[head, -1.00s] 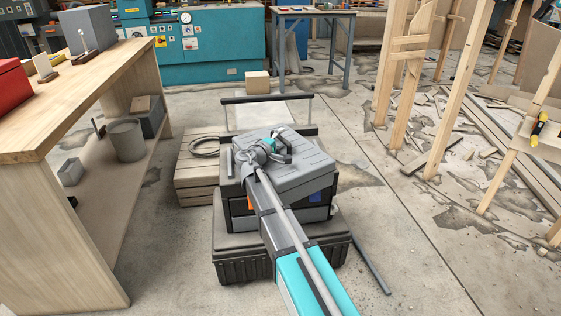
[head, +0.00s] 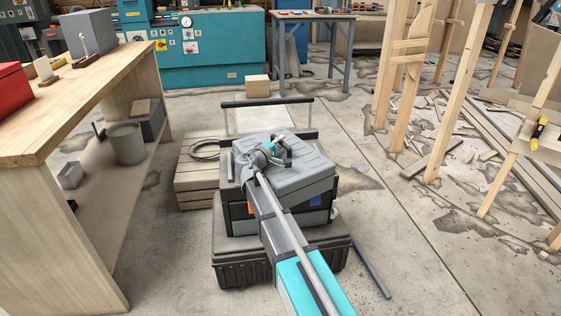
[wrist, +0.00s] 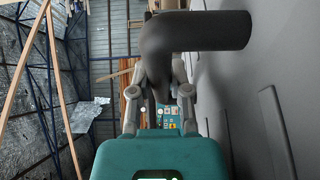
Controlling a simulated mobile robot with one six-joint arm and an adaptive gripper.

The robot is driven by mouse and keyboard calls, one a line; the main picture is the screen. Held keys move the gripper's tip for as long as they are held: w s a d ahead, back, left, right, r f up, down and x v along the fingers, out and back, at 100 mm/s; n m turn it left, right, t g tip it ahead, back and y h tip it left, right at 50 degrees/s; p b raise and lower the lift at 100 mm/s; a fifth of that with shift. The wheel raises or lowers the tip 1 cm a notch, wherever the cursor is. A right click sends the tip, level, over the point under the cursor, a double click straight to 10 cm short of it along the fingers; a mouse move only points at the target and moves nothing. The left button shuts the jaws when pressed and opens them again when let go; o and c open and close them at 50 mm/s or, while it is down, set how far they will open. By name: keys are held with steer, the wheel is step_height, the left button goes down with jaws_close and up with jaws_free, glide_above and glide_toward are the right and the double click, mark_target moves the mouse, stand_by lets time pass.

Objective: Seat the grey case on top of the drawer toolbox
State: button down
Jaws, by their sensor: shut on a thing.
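The grey case (head: 306,170) lies flat over the drawer toolbox (head: 318,217), a dark box with orange and blue patches on its front. The case looks turned a little relative to the toolbox. I cannot tell whether a thin gap is left between them. My gripper (head: 277,152) is at the case's top, shut on its handle. In the wrist view, the dark handle (wrist: 212,31) crosses at my gripper's fingertips (wrist: 160,75), with the case's grey surface (wrist: 285,75) along the right. My arm hides part of the toolbox's front.
The toolbox stands on a wider black ribbed case (head: 236,272). A wooden crate (head: 192,188) with a coiled cable is close on the left. A cart handle (head: 268,102) stands behind. A workbench (head: 95,105) is at left, and a grey bar (head: 372,268) lies on the floor at right.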

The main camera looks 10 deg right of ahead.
steer(key=shift+r, duration=0.15)
step_height(320, 180, up, 3)
steer(key=p, duration=0.3)
steer(key=s+r+p, duration=0.9)
steer(key=s+p, duration=0.1)
steer(key=s, duration=0.4)
steer(key=shift+r, duration=0.35)
steer(key=shift+w, duration=0.1)
stand_by(0.7)
steer(key=w+f+n+t+y+b, duration=0.2)
steer(key=w+n+y, duration=0.4)
steer(key=w+y, duration=0.3)
steer(key=w+f+n+t+y+b, duration=0.1)
steer(key=w+f+n+y+b, duration=0.1)
steer(key=w+n+y, duration=0.5)
steer(key=shift+w+a+f+t+y, duration=0.35)
steer(key=shift+w+y, duration=1.45)
steer(key=shift+w, duration=1.75)
steer(key=shift+d+r+n, duration=0.1)
steer(key=shift+d+n, duration=0.05)
steer(key=shift+n, duration=0.15)
